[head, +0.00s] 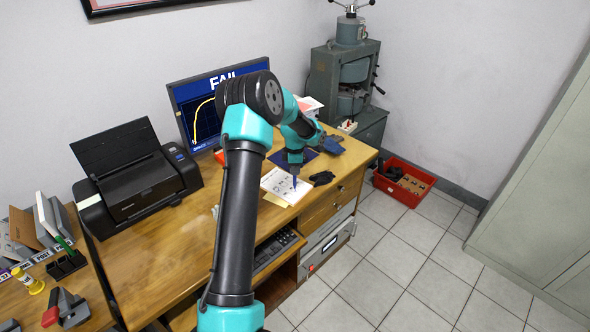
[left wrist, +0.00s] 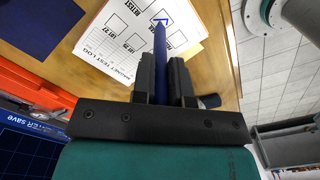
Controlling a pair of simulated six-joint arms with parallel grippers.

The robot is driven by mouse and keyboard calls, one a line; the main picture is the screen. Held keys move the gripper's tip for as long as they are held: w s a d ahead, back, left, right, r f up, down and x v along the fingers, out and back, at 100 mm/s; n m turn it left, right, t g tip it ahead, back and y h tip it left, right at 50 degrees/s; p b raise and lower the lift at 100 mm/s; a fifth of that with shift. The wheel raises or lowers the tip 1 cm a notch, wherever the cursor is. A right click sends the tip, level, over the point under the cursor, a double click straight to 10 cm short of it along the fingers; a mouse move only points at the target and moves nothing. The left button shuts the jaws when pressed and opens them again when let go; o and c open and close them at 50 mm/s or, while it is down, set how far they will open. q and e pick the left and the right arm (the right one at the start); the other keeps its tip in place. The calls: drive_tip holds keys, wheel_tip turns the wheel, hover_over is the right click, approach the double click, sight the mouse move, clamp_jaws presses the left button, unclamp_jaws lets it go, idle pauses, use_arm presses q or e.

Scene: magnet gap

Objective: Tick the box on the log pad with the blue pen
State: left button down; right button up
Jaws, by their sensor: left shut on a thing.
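The log pad (head: 277,184) lies on the desk near its front edge, on a yellowish sheet. In the left wrist view the white pad (left wrist: 117,45) shows printed text and several outlined boxes. My left gripper (head: 295,174) points down over the pad, shut on the blue pen (left wrist: 160,52). The pen's tip is at the top box (left wrist: 148,20), where short dark blue lines show. I cannot tell whether the tip touches the paper. The pen (head: 294,184) is small and partly hidden by the gripper in the head view. My right gripper is not in view.
A black object (head: 322,178) lies right of the pad, and a blue glove-like thing (head: 333,146) behind it. A monitor (head: 197,120) reading FAIL and a printer (head: 140,185) stand at the back and left. A red crate (head: 404,184) sits on the floor.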

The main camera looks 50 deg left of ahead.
use_arm(q)
drive_tip(key=shift+r, duration=2.9)
